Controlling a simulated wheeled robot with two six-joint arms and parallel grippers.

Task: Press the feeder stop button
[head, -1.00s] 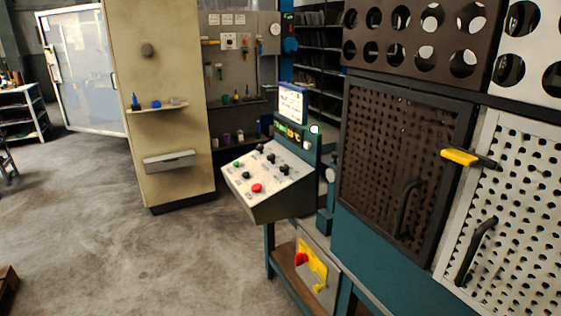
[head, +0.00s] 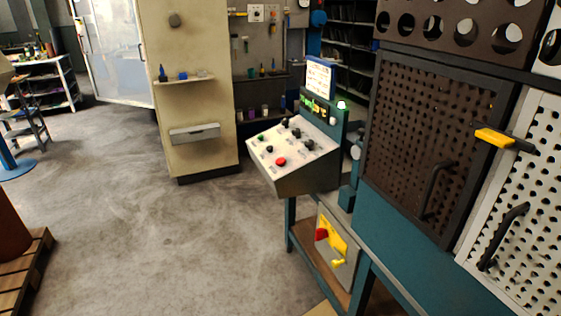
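A sloped control panel (head: 301,172) stands right of centre on a teal frame. Its light face carries several small controls: a red button (head: 281,161) near the front, a green button (head: 261,138) at the left, and several black knobs (head: 296,132). The labels are too small to read, so I cannot tell which control is the feeder stop button. A lit screen (head: 319,79) and a green digit display (head: 313,106) stand behind the panel. Neither of my grippers is in view.
Perforated guard doors (head: 426,150) with black handles stand to the right. A yellow and red switch box (head: 335,242) sits below the panel. A beige cabinet (head: 190,100) stands behind, left of it. A wooden pallet (head: 30,275) lies at the left. The floor between is clear.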

